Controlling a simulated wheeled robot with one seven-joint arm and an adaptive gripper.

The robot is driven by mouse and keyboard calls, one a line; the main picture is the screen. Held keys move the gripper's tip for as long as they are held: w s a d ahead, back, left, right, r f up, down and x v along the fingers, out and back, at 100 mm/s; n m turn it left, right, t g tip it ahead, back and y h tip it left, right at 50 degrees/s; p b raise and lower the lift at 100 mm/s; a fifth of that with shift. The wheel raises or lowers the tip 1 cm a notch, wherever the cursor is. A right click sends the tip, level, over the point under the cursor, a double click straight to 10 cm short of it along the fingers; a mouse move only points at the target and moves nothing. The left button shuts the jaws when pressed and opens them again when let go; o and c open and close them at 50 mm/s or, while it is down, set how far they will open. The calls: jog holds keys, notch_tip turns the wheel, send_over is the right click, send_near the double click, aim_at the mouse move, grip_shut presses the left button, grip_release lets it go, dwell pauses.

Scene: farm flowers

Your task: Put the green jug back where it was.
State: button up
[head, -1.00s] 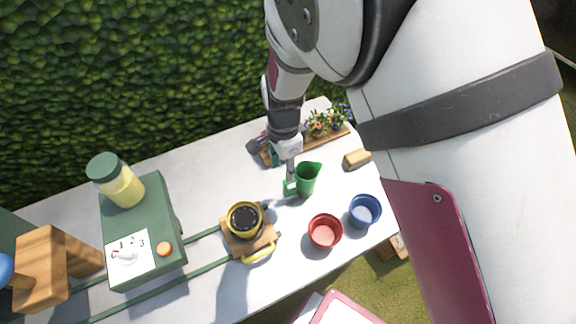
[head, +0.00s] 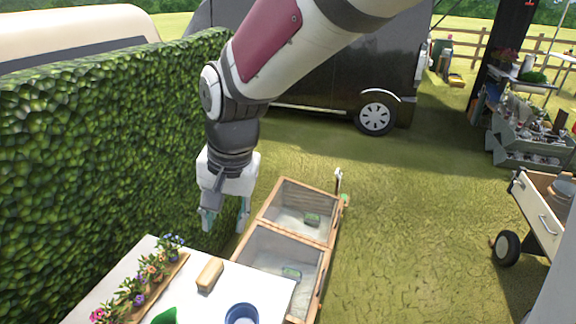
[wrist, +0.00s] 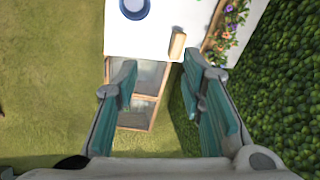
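The green jug (head: 165,316) shows only as a small green piece at the bottom edge of the head view, on the white table (head: 262,283). My gripper (head: 225,222) hangs fingers down beyond the table's far end, beside the hedge. Its two teal-padded fingers are spread apart with nothing between them. The wrist view also shows my open gripper (wrist: 158,80), with the table end past its fingertips.
A row of potted flowers (head: 138,285) on a wooden board, a tan block (head: 210,274) and a blue bowl (head: 241,314) are on the table. Wooden-framed bins (head: 328,240) stand past the table end. The hedge (head: 90,160) borders the left. Open grass lies right.

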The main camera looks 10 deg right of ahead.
jog(key=s+d+r+n+t+h, duration=0.1)
jog(key=s+d+r+t, duration=0.1)
jog(key=s+d+r, duration=0.2)
jog(key=s+d+r+n+t+h, duration=0.1)
jog(key=s+d+r, duration=0.4)
jog(key=s+d, duration=0.5)
jog(key=d+n+t, duration=0.1)
jog(key=d, duration=0.8)
jog(key=shift+s, duration=0.35)
